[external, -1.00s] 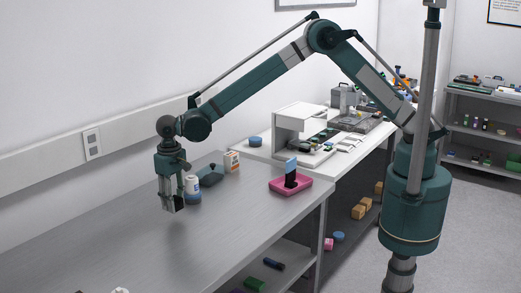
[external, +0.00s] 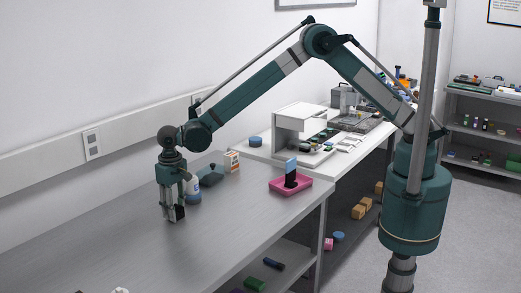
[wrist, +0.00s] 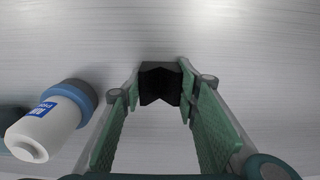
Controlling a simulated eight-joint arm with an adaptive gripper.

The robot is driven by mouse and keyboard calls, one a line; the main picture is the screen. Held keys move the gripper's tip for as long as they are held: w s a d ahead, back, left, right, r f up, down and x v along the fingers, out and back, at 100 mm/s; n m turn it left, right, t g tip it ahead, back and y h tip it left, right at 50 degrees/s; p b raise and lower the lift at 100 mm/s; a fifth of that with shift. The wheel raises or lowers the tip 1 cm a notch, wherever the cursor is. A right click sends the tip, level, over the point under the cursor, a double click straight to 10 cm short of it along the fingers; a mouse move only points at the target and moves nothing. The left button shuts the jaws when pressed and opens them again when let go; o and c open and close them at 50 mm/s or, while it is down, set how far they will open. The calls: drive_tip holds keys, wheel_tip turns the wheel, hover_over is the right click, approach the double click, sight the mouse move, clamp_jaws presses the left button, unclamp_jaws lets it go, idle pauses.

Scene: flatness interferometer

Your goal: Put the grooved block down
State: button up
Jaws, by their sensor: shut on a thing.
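The grooved block (wrist: 160,84) is black, with a notch along its near side in the wrist view. My gripper (wrist: 160,95) is shut on it, with a green-padded finger on each side. In the external view my gripper (external: 174,214) points down at the grey table (external: 120,235), and the dark block (external: 178,213) shows between its fingertips. The block is very low over the tabletop; I cannot tell whether it touches.
A pink tray (external: 290,187) stands right.

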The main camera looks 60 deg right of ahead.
drive_tip(key=shift+f, duration=0.2)
drive_tip(key=o, duration=1)
drive_tip(key=shift+r, duration=0.15)
wheel_tip(320, 180, up, 12)
idle(0.7)
drive_tip(key=shift+r, duration=0.1)
